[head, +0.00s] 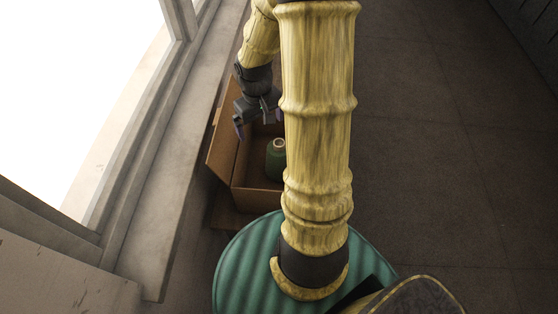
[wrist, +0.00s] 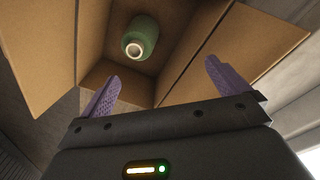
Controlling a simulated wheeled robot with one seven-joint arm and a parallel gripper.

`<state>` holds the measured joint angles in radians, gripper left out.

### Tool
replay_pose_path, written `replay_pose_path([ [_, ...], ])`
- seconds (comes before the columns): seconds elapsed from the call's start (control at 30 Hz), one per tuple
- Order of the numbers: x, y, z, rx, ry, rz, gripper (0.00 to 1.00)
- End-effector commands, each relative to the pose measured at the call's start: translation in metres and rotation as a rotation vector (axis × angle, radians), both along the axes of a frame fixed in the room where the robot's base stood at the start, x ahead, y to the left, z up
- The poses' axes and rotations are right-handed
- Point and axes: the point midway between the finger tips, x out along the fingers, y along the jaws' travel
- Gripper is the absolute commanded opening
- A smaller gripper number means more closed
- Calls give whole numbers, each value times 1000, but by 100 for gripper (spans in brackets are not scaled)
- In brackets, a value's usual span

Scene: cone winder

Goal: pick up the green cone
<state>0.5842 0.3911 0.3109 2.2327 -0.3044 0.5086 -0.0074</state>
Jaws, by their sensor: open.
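The green cone (head: 276,160) stands in an open cardboard box (head: 222,140) in the head view, partly hidden by my arm. In the wrist view the green cone (wrist: 142,36) shows a pale core end toward the camera, inside the box (wrist: 180,40). My gripper (head: 254,125) is over the far left part of the box in the head view, apart from the cone. In the wrist view my gripper (wrist: 161,78) has its two purple fingers wide apart with nothing between them. The cone lies beyond the fingertips, slightly left of their middle.
The box has its flaps spread open, and its walls surround the cone. A window ledge (head: 178,165) runs along the left of the box. The dark tiled floor (head: 430,170) to the right is clear.

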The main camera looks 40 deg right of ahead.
Motion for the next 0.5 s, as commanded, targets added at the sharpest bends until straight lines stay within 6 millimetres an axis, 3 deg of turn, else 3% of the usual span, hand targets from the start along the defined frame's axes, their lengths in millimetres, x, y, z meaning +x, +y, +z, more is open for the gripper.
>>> replay_pose_path([
  [0.1,7,-36,-18,22,22,-27,100],
  [0.23,10,-64,-30,37,32,-43,100],
  [0.5,11,-75,-34,43,34,-47,100],
])
